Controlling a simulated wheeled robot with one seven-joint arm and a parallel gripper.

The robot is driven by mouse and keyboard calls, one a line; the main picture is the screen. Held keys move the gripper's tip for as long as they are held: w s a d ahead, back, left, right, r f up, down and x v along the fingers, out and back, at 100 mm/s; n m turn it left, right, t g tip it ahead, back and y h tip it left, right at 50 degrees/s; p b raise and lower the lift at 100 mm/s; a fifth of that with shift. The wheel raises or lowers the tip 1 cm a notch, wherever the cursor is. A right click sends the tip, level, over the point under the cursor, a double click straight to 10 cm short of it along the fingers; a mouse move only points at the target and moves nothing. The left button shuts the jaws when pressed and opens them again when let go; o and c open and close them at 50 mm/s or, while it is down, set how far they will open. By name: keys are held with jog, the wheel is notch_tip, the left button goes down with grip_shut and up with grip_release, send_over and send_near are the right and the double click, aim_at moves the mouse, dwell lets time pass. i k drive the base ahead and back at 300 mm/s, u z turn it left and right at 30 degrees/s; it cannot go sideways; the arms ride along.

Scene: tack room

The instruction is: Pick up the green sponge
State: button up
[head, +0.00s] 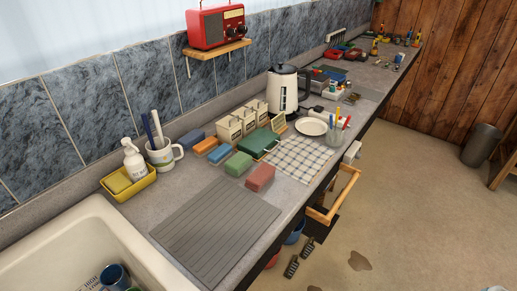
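The green sponge (238,164) is a small block lying on the grey counter. It sits in a loose row of similar blocks, between a blue block (220,154) and a red-pink block (260,178). A larger, flat dark green object (259,142) lies just behind it to the right. My gripper is not in view, so its state does not show.
A grey ridged mat (216,233) lies in front, beside the white sink (95,250). A mug with brushes (164,155) stands left, a kettle (284,90) behind. A checked cloth (300,157) lies right. An open drawer (333,200) juts out. The floor is mostly clear.

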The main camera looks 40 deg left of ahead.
aim_at(240, 163)
jog(key=u, duration=0.6)
jog(key=i, duration=0.9)
jog(key=u, duration=1.2)
jog(key=i, duration=0.25)
jog(key=u, duration=0.2)
